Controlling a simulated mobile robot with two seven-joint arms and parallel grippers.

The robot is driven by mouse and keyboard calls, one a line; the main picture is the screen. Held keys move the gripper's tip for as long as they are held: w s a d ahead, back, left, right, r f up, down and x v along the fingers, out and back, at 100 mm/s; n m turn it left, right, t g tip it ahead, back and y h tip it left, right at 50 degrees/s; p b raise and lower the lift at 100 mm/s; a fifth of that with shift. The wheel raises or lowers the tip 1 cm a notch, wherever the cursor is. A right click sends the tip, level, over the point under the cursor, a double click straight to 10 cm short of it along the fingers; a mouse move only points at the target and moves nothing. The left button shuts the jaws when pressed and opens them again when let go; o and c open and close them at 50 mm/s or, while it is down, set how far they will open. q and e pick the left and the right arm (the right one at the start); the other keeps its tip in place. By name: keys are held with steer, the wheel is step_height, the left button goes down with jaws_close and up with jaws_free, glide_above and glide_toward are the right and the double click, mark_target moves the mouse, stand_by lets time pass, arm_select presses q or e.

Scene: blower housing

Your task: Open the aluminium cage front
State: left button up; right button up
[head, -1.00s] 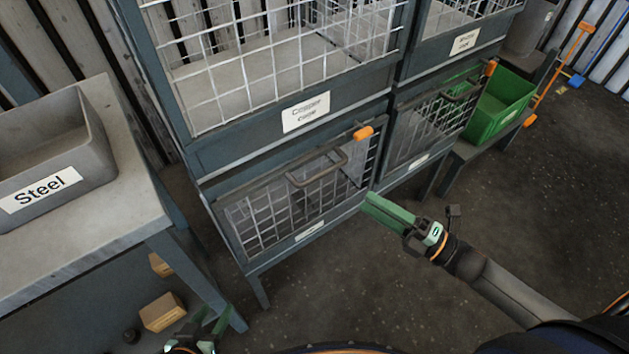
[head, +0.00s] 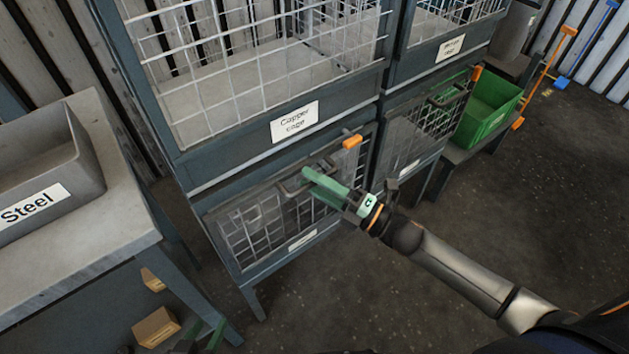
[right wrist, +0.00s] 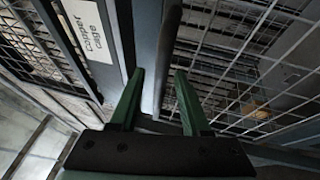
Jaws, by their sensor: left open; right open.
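The lower left cage front (head: 262,222) is a wire mesh panel in a dark frame, under the copper cage (head: 270,95). It looks closed. Its small label (head: 302,240) is too small to read, so I cannot confirm it is the aluminium one. A grey bar handle (head: 290,190) sits along its upper part, with an orange latch (head: 352,141) at its upper right. My right gripper (head: 308,178) is open at the handle. In the right wrist view a dark bar (right wrist: 168,55) runs between its open fingers (right wrist: 158,85). My left gripper (head: 203,338) is open at the bottom edge, partly cut off.
A second lower cage front (head: 415,125) with its own orange latch (head: 476,73) is at right. A green bin (head: 488,112) stands beyond it. A table (head: 110,230) with a grey Steel bin (head: 75,190) is at left.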

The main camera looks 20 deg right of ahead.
steer(key=shift+c, duration=0.4)
jaws_close()
stand_by(0.9)
